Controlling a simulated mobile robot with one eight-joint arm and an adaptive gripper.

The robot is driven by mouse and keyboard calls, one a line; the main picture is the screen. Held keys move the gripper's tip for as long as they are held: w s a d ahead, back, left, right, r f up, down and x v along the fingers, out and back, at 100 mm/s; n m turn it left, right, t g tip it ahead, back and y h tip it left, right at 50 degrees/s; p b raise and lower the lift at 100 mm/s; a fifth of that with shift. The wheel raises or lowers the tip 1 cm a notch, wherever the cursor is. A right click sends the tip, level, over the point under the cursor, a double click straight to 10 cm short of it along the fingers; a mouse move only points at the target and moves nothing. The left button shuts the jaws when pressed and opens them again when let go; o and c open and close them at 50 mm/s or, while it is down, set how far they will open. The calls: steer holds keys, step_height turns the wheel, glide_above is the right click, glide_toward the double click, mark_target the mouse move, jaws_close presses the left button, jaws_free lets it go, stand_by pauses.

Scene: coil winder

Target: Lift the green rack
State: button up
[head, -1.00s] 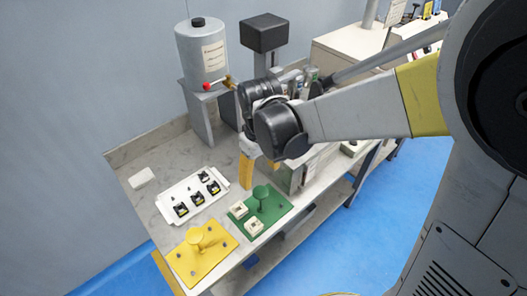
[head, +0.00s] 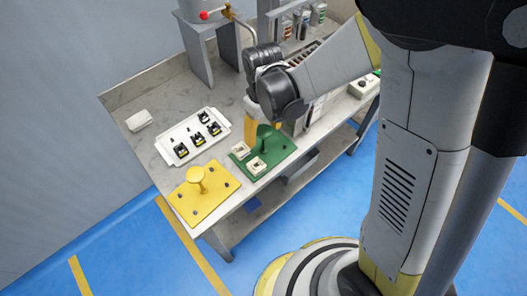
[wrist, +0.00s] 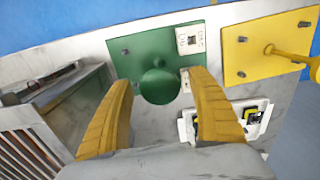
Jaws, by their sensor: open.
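The green rack (head: 281,153) is a flat green plate lying on the bench, with an upright green knob (head: 265,133) and white blocks on it. In the wrist view, the rack (wrist: 128,63) lies ahead of the fingers, and its round knob (wrist: 160,86) shows between them. My gripper (wrist: 162,77) is open, with a yellow finger on each side of the knob and visible gaps. In the head view, my gripper (head: 263,127) is over the rack's back side, its fingers partly hidden by the wrist and knob.
A yellow rack (head: 212,200) with its own knob lies left of the green one. A white tray (head: 165,146) with several black-and-yellow parts sits behind. A white block (head: 139,120) lies at the far left. A grey machine (wrist: 80,85) stands beside the left finger.

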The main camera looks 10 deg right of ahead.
jaws_close()
stand_by(0.5)
